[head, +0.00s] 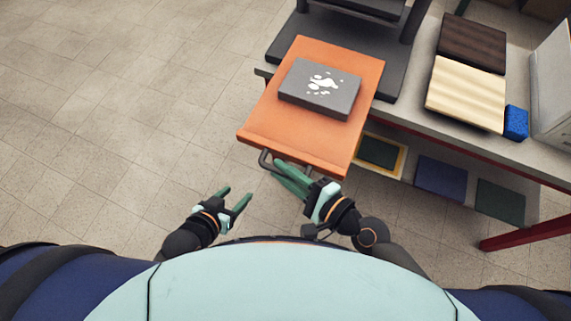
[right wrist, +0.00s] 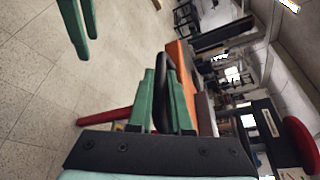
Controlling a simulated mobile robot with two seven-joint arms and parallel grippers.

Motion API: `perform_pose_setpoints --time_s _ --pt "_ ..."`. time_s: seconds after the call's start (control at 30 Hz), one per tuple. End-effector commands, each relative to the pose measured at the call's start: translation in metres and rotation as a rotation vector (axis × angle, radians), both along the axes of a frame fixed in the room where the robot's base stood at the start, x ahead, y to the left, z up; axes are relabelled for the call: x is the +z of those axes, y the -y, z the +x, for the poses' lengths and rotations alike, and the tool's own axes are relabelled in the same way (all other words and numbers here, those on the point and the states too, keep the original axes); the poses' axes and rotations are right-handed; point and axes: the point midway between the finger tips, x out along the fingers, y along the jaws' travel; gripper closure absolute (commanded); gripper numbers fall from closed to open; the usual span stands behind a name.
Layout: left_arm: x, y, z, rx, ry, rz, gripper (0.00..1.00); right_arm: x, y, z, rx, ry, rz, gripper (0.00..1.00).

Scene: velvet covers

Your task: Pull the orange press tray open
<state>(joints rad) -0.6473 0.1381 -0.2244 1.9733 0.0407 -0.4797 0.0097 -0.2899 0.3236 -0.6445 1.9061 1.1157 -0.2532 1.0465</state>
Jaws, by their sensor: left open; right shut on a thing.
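The orange press tray (head: 262,115) sticks out from the black press (head: 405,60), past the table's edge and over the floor. A grey block (head: 320,88) with white marks lies on it. A dark bar handle (head: 264,160) is at the tray's near edge. My right gripper (head: 282,170) is shut on the handle; the right wrist view shows its green fingers around the black bar (right wrist: 164,56). My left gripper (head: 238,195) is open and empty, to the left of the right one and apart from the tray. Its fingers also show in the right wrist view (right wrist: 76,25).
The grey table (head: 405,115) runs to the right, with a dark brown board (head: 472,43), a pale striped board (head: 465,95) and a blue block (head: 516,122). Flat panels (head: 440,178) lie on a lower shelf. A red beam (head: 520,234) is at lower right. The tiled floor at left is clear.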

Motion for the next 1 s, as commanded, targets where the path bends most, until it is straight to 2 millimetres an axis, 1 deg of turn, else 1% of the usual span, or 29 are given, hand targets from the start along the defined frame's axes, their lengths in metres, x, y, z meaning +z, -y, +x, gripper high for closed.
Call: perform_pose_setpoints --time_s 0.17,0.2,0.4,0.47,0.77,0.87,1.0 --pt "0.000 0.000 0.000 0.000 0.000 0.000 0.41 0.000 0.000 0.000 0.002 0.000 0.000 1.00" --pt "0.000 0.000 0.000 -0.001 0.000 -0.001 0.41 0.000 0.000 0.000 0.002 0.000 0.000 0.80" --pt "0.000 0.002 0.000 -0.003 -0.001 -0.002 0.41 0.000 0.000 0.000 0.001 0.000 0.000 0.58" --pt "0.000 0.002 0.000 -0.004 -0.002 -0.003 0.41 0.000 0.000 0.000 0.001 0.000 0.000 0.53" --pt "-0.001 0.004 -0.001 -0.006 -0.002 -0.005 0.41 0.000 0.003 -0.002 0.001 0.000 -0.001 0.53" --pt "-0.002 0.004 -0.001 -0.006 -0.002 -0.005 0.41 0.001 0.011 -0.007 0.000 0.001 -0.004 0.53" --pt "-0.005 0.004 -0.001 -0.007 -0.004 -0.005 0.41 0.005 0.027 -0.021 0.002 0.000 -0.005 0.53"
